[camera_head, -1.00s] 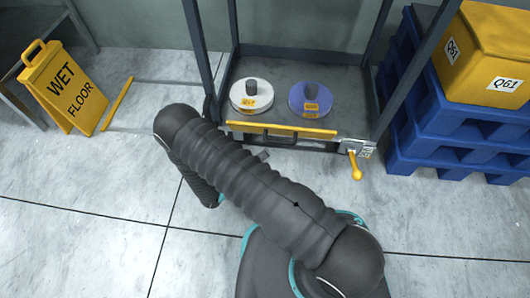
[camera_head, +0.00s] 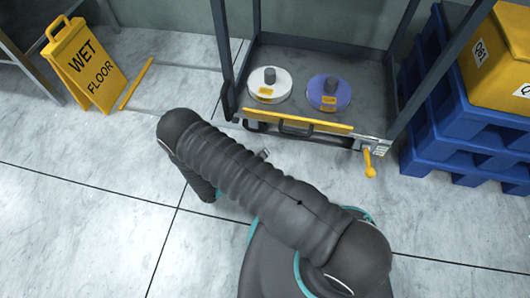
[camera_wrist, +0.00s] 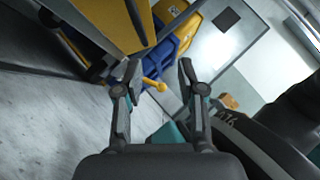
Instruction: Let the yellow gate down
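The yellow gate (camera_head: 298,121) is a yellow-topped bar with a dark handle across the front of a dark metal frame. A yellow lever (camera_head: 369,163) hangs from a grey latch plate (camera_head: 372,144) at the gate's right end. In the wrist view a yellow knobbed handle, probably this lever (camera_wrist: 156,84), shows beyond and between my fingertips. My gripper (camera_wrist: 158,72) is open, its two fingers apart with nothing between them. Contact with the lever is not visible. In the head view my arm hides most of the gripper.
A white spool (camera_head: 269,90) and a purple spool (camera_head: 329,97) stand inside the frame behind the gate. Blue pallets (camera_head: 460,140) with a yellow box (camera_head: 505,60) stand at right. A wet-floor sign (camera_head: 85,65) stands at left.

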